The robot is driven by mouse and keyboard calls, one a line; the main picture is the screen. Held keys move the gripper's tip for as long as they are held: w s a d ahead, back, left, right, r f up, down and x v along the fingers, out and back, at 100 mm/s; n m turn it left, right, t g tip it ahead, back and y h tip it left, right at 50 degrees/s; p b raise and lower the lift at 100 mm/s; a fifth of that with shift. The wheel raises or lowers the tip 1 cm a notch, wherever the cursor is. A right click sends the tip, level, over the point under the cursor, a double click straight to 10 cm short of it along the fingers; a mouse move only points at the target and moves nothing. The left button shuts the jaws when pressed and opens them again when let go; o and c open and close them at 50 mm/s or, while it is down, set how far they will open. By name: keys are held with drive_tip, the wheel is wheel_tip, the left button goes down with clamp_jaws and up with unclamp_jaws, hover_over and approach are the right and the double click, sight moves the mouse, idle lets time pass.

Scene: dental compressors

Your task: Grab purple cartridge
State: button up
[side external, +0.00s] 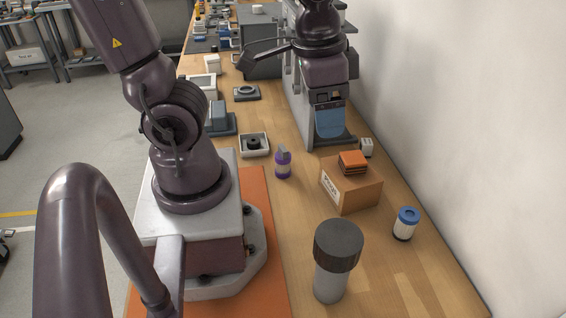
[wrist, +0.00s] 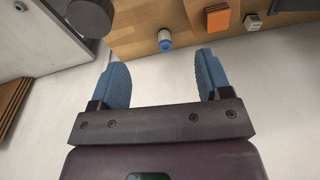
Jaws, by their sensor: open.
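The purple cartridge (side external: 283,164) stands upright on the wooden bench in the side external view, with a grey top and a pale band around its body. It does not show in the wrist view. My gripper (side external: 329,134) is right of and beyond the cartridge in the side external view, apart from it, with blue fingers. In the wrist view my gripper (wrist: 162,60) has its two blue fingers spread wide with nothing between them.
A cardboard box (side external: 350,188) carries an orange stack (side external: 352,162). A blue-capped canister (side external: 405,224) and a large dark-topped cylinder (side external: 337,262) stand nearer the camera. A white tray (side external: 254,152) with a dark part lies left of the cartridge. A wall (side external: 450,130) borders the bench's right side.

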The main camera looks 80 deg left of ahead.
wheel_tip(320, 180, down, 10)
drive_tip(key=a+m+g+y, duration=0.2)
drive_tip(key=g+y, duration=0.1)
drive_tip(key=g, duration=0.3)
drive_tip(key=m+g+y, duration=0.3)
drive_tip(key=m+y, duration=0.7)
drive_tip(key=y, duration=0.2)
approach(286, 156)
drive_tip(key=s, duration=0.2)
drive_tip(key=s+a, duration=0.1)
drive_tip(key=s, duration=0.3)
drive_tip(key=shift+a+f, duration=0.2)
drive_tip(key=shift+a, duration=0.1)
drive_tip(key=w+a+m+t+y, duration=0.1)
drive_tip(key=w+a+f+m+t+y, duration=0.1)
drive_tip(key=w+t, duration=0.1)
drive_tip(key=shift+m, duration=0.4)
drive_tip(key=shift+a+r+t, duration=0.15)
drive_tip(key=shift+a+t, duration=0.1)
drive_tip(key=shift+t, duration=0.15)
drive_tip(key=a, duration=0.2)
drive_tip(key=s+a, duration=0.1)
drive_tip(key=a, duration=0.4)
drive_tip(key=shift+s+r, duration=0.1)
drive_tip(key=shift+s, duration=0.25)
drive_tip(key=shift+d, duration=0.1)
drive_tip(key=c, duration=1)
